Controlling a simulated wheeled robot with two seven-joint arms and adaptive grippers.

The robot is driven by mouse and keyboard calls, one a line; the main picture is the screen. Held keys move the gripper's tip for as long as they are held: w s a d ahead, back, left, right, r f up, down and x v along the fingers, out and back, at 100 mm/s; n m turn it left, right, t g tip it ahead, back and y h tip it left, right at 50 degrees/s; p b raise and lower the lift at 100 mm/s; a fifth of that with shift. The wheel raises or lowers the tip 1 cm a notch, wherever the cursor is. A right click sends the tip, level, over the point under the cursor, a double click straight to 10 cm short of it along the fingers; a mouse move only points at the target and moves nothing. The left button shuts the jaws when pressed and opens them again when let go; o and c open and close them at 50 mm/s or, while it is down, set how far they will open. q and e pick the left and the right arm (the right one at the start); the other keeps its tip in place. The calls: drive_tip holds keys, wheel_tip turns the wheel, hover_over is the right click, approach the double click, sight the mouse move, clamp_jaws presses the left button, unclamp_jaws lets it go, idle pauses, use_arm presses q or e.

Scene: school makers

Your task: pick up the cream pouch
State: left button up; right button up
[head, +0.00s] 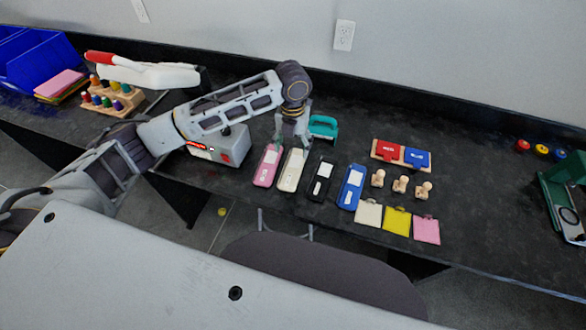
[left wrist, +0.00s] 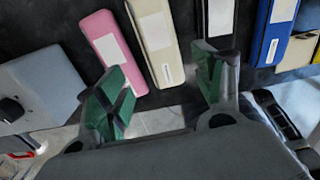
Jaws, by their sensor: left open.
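The cream pouch (head: 292,170) is a long flat case with a white label. It lies on the dark bench between the pink pouch (head: 268,166) and the black pouch (head: 321,180). My left gripper (head: 291,136) is open and points down near the pouch's far end. In the left wrist view, the cream pouch (left wrist: 155,42) shows between the fingers of my left gripper (left wrist: 165,68), and nothing is held. I cannot tell whether the fingers touch it. My right gripper is not in view.
A blue pouch (head: 351,187) lies to the right, by several wooden pieces and small cream, yellow and pink squares. A teal-handled object (head: 323,126) stands just right of my gripper. A grey box (head: 226,147) stands left. A chair (head: 310,275) is in front.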

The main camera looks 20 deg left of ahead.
use_arm(q)
hover_over(293, 167)
wheel_tip(293, 167, down, 5)
drive_tip(key=shift+s+r, duration=0.1)
drive_tip(key=shift+r, duration=0.05)
drive_tip(key=shift+f, duration=3.25)
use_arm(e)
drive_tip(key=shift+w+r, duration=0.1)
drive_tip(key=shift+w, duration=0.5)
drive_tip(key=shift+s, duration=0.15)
